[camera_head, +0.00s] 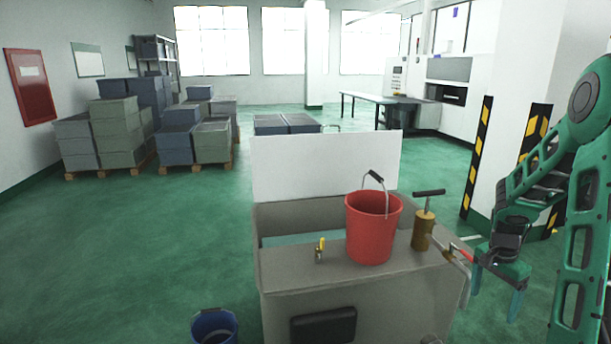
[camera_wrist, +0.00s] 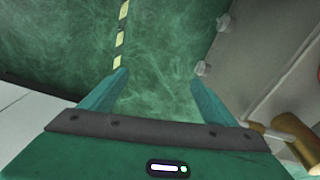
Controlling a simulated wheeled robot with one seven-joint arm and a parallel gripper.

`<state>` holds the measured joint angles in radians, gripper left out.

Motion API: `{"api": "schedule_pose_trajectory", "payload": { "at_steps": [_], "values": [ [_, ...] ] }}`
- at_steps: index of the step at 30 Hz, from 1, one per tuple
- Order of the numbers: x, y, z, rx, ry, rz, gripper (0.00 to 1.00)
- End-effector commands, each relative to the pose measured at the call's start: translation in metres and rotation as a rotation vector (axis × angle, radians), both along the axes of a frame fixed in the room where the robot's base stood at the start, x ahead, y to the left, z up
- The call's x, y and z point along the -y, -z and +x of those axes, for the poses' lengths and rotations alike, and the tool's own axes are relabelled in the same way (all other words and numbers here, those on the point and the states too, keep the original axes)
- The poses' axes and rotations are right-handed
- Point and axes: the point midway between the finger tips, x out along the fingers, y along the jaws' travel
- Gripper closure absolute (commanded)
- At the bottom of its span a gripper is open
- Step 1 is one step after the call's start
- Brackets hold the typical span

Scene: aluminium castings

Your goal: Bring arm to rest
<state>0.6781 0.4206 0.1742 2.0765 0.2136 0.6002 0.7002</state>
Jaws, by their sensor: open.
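My green arm (camera_head: 537,165) is at the right side of the head view, bent, with its gripper (camera_head: 497,297) hanging down beside the right end of the grey cabinet. In the wrist view my gripper (camera_wrist: 158,85) has its two fingers spread wide apart. Nothing is between them, and the green floor shows through the gap.
A red bucket (camera_head: 372,228) and a brass hand pump (camera_head: 422,228) stand on the grey cabinet (camera_head: 300,275), close to my arm. A striped pillar (camera_head: 505,150) stands behind the arm. A blue bucket (camera_head: 214,326) is on the floor at front left.

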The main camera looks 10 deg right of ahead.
Motion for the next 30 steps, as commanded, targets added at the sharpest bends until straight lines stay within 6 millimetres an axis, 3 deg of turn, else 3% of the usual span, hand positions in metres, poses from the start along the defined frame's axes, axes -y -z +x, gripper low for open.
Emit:
{"api": "schedule_pose_trajectory", "payload": {
  "at_steps": [1,6,15,22,30],
  "values": [
    [-0.008,-0.018,-0.009,-0.006,-0.039,-0.010,0.19],
    [-0.036,-0.065,-0.043,-0.035,-0.164,-0.022,0.19],
    [-0.089,-0.126,-0.115,-0.059,-0.377,-0.005,0.19],
    [-0.131,-0.152,-0.175,-0.054,-0.544,0.038,0.19],
    [-0.172,-0.160,-0.235,-0.026,-0.725,0.103,0.19]
  ]
}}
